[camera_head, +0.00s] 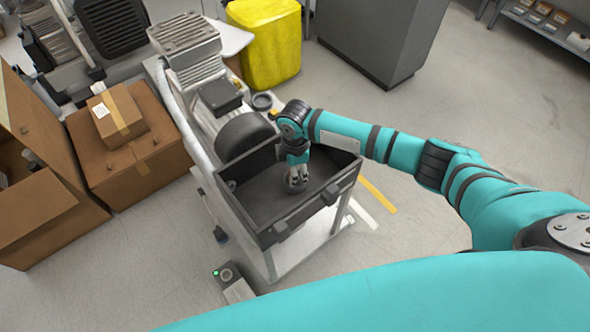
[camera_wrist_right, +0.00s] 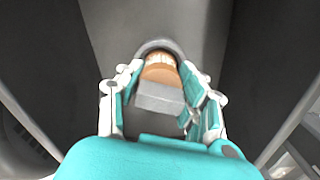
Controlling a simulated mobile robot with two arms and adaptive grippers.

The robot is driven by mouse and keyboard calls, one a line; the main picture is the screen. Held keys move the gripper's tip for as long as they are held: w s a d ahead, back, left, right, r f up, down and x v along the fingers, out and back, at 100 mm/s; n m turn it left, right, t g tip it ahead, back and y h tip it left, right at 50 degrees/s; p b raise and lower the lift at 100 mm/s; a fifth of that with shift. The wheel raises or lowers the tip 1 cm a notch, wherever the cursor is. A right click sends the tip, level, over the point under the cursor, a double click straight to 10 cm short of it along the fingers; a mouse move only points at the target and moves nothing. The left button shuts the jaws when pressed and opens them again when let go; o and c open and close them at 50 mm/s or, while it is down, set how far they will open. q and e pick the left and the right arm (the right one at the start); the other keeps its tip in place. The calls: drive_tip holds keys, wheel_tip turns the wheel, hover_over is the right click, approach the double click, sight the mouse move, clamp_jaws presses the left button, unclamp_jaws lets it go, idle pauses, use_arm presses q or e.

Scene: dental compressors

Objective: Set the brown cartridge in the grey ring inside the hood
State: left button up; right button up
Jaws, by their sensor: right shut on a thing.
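The brown cartridge (camera_wrist_right: 159,73) is between the fingers of my right gripper (camera_head: 298,175), with a grey block-like part on the near side. In the right wrist view the fingers close on it from both sides. The grey ring (camera_wrist_right: 158,43) curves around the far end of the cartridge; whether the cartridge is seated in it I cannot tell. In the head view my right gripper points down inside the dark open hood (camera_head: 238,200), low near its floor, and the cartridge is mostly hidden by the fingers. My left gripper is not in view.
The hood's dark walls stand close around my right gripper. A compressor unit (camera_head: 190,45) sits behind it on the same metal stand. Cardboard boxes (camera_head: 130,160) are at the left, a yellow bin (camera_head: 265,40) and a grey cabinet (camera_head: 385,35) behind. The floor at the right is clear.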

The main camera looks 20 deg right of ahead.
idle(0.4)
drive_tip(key=shift+p, duration=0.35)
drive_tip(key=shift+f+b, duration=0.4)
drive_tip(key=shift+f, duration=0.2)
drive_tip(key=o, duration=0.9)
drive_tip(key=shift+r, duration=0.1)
wheel_tip(320, 180, up, 11)
drive_tip(key=p, duration=1.1)
